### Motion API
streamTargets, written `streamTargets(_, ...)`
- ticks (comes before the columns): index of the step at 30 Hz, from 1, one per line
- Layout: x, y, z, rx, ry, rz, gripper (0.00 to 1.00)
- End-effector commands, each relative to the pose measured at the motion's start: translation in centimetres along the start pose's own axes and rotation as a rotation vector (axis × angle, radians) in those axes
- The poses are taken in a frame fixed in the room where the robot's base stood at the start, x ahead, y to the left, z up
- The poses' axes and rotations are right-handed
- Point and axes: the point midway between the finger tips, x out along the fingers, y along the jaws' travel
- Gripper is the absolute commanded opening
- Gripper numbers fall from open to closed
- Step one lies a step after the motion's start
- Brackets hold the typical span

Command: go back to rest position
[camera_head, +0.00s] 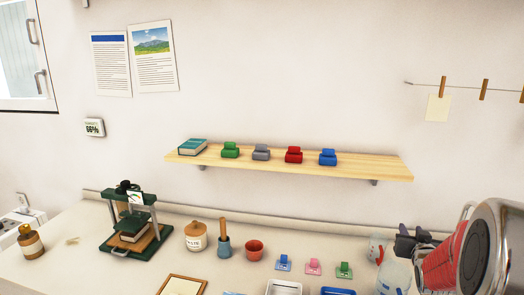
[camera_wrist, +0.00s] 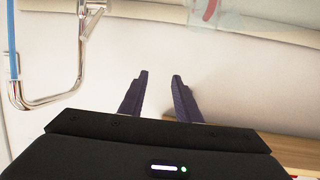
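My gripper (camera_wrist: 160,78) shows in the wrist view. Its two dark purple fingers stand apart with nothing between them, against a pale surface. A metal tube frame (camera_wrist: 50,98) is at the upper left of that view, apart from the fingers. A wooden edge (camera_wrist: 275,140) lies at the lower right, partly hidden by the gripper body.
A wooden wall shelf (camera_head: 385,168) holds a teal book (camera_head: 192,147) and several coloured clips. Below, the counter (camera_head: 75,255) carries a green press (camera_head: 133,225), a jar (camera_head: 195,237), a red pot (camera_head: 254,250) and small clips. The lower right is crowded.

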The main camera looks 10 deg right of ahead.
Motion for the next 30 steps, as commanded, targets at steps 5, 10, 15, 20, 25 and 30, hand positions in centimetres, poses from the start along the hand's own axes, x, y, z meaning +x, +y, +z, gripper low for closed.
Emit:
streamTargets(5, -2.4, -3.2, -1.1, -0.021, -0.068, -0.013, 0.3)
streamTargets(10, -4.9, -5.9, -1.5, -0.039, -0.137, -0.025, 0.3)
streamTargets(15, -7.8, -8.5, -1.7, -0.057, -0.205, -0.042, 0.3)
streamTargets(20, -10.9, -10.8, -1.6, -0.075, -0.27, -0.062, 0.3)
streamTargets(25, -14.4, -13.0, -1.2, -0.094, -0.34, -0.088, 0.3)
streamTargets(30, -18.2, -15.0, -0.5, -0.114, -0.411, -0.118, 0.3)
